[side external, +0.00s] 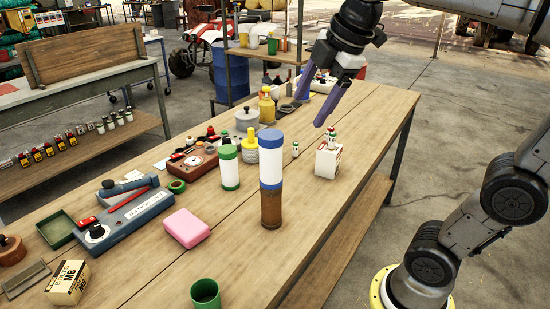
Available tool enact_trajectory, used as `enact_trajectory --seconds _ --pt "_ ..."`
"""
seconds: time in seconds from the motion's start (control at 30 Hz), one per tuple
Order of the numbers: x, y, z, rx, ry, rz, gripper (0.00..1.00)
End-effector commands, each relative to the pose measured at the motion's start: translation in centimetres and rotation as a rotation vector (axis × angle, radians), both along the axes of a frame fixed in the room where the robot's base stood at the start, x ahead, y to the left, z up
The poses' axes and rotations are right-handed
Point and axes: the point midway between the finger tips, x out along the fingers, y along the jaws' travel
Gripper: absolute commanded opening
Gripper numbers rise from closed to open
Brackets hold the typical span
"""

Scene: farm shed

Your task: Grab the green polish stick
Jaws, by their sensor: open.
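A green stick with a white label (229,167) stands upright on the wooden workbench (335,205), left of the middle of the view; it looks like the green polish stick. A taller blue and white cylinder (271,160) stands to its right, on or joined to a brown cylinder (271,208). My gripper (310,108), with purple fingers, is open and empty above the far part of the bench. It is up and to the right of the green stick, well apart from it.
A white box with small bottles (327,162) stands below my gripper. A pink block (186,227) and a green cup (205,294) are nearer. The bench's right front is clear.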

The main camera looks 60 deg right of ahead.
Motion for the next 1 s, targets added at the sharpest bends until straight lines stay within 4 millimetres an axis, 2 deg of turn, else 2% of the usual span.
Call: enact_trajectory --seconds 0.03,0.23,0.37,0.47,0.57,0.73,0.9,1.0 --pt "2.1 -0.8 0.6 -0.029 0.022 0.048 0.78" --pt "9.2 -4.0 1.5 -0.124 0.1 0.244 0.78" --pt "13.7 -6.7 0.6 -0.163 0.151 0.344 0.78" --pt "16.9 -9.1 -0.9 -0.178 0.193 0.404 0.78" --pt "19.7 -11.7 -3.1 -0.182 0.232 0.449 0.78" --pt "23.6 -16.4 -8.5 -0.159 0.302 0.469 0.78" --pt "25.7 -20.6 -14.6 -0.111 0.36 0.425 0.78" --pt "25.8 -22.1 -17.8 -0.081 0.397 0.405 0.78"
